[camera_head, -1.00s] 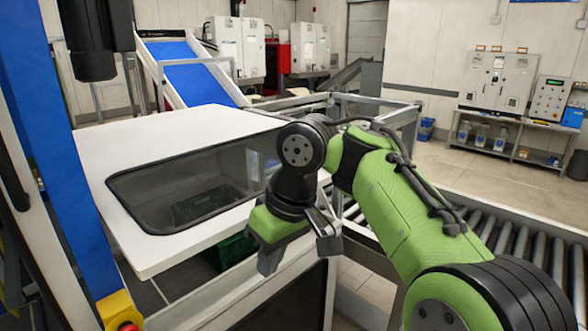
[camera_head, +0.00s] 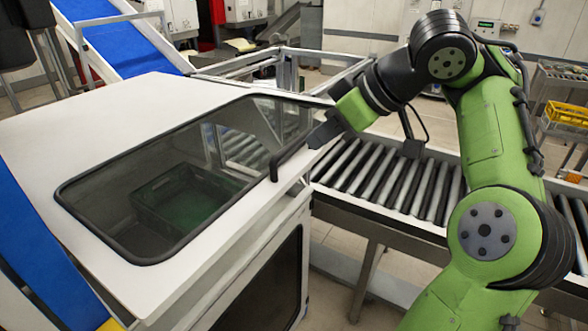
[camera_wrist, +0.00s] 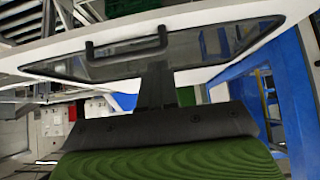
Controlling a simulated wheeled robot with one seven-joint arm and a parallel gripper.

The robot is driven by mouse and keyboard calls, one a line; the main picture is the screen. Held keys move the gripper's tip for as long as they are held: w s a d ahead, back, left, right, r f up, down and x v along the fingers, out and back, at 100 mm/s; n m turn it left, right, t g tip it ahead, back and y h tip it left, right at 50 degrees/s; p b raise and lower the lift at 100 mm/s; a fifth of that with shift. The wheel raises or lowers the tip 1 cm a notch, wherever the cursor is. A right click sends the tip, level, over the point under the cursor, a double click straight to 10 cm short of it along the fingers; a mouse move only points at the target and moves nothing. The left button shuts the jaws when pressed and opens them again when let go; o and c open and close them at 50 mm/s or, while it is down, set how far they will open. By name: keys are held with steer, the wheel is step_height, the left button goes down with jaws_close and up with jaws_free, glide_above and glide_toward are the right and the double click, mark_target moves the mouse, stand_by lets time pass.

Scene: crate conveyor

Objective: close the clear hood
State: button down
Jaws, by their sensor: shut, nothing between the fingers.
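The clear hood is a white lid (camera_head: 100,110) with a dark-framed see-through window (camera_head: 215,150). In the head view it lies low over the white cabinet, sloping down to the front; I cannot tell whether its edge is fully seated. A black bar handle (camera_head: 285,160) is on its front edge, and the handle also shows in the wrist view (camera_wrist: 127,50). My gripper (camera_head: 318,134) is shut and empty beside the handle's upper right end. In the wrist view its fingers (camera_wrist: 156,82) reach up close to the handle; contact cannot be told.
A dark green crate (camera_head: 185,200) shows through the window. A roller conveyor (camera_head: 390,180) runs to the right of the cabinet, under my arm. A blue sloped belt (camera_head: 120,40) stands behind. A yellow crate (camera_head: 567,113) sits on a rack at the right.

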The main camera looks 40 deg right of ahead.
mark_target(282, 181)
steer(key=x, duration=0.9)
steer(key=shift+s+f, duration=0.25)
steer(key=shift+f, duration=0.3)
steer(key=shift+s+d+f, duration=0.1)
steer(key=shift+s+f, duration=0.1)
steer(key=shift+f, duration=0.4)
steer(key=shift+w+f, duration=0.15)
